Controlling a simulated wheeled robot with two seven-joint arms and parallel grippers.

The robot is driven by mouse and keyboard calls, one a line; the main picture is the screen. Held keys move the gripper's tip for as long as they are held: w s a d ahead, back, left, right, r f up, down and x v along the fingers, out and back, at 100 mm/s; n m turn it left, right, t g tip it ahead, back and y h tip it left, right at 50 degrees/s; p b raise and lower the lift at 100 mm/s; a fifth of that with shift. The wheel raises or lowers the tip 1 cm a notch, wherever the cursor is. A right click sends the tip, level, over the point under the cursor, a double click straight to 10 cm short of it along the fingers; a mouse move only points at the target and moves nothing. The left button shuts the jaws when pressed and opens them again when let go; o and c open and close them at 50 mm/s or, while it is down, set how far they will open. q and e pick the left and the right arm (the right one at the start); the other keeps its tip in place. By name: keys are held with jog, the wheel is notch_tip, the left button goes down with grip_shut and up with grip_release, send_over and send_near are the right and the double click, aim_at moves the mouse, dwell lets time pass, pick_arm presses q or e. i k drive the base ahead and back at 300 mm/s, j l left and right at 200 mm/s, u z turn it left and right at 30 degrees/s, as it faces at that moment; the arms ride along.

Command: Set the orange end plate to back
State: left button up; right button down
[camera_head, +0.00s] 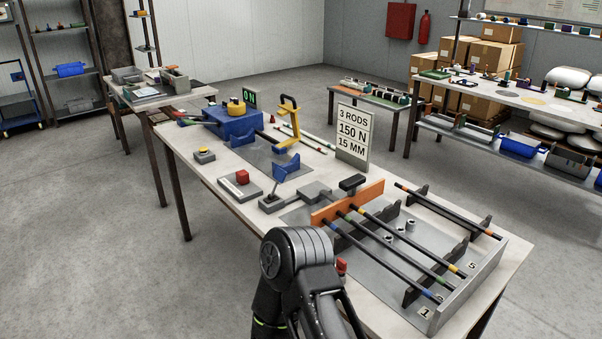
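The orange end plate (328,211) stands upright across the left end of the grey rod tray (382,310) on the long table. A black handle or knob (353,182) sits just behind it, and a grey mechanism (315,191) lies to its left. Several dark rods with coloured bands (395,267) lie on notched black supports, running from near the plate toward the tray's right wall (474,290). One of my arms rises at the bottom centre, in front of the tray's near left corner. No fingertips of either gripper show, and I cannot tell which arm this is.
A sign (353,132) reading "3 RODS 150 N 15 MM" stands behind the plate. A small red part (341,267) shows beside my arm.

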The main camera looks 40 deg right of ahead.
aim_at(363, 196)
jog(key=z, duration=1.7)
jog(key=k+j+u, duration=0.1)
jog(key=u, duration=0.25)
jog(key=j+u, duration=0.2)
jog(key=u, duration=0.2)
jog(key=j+u, duration=0.2)
jog(key=u, duration=0.15)
jog(key=k, duration=0.05)
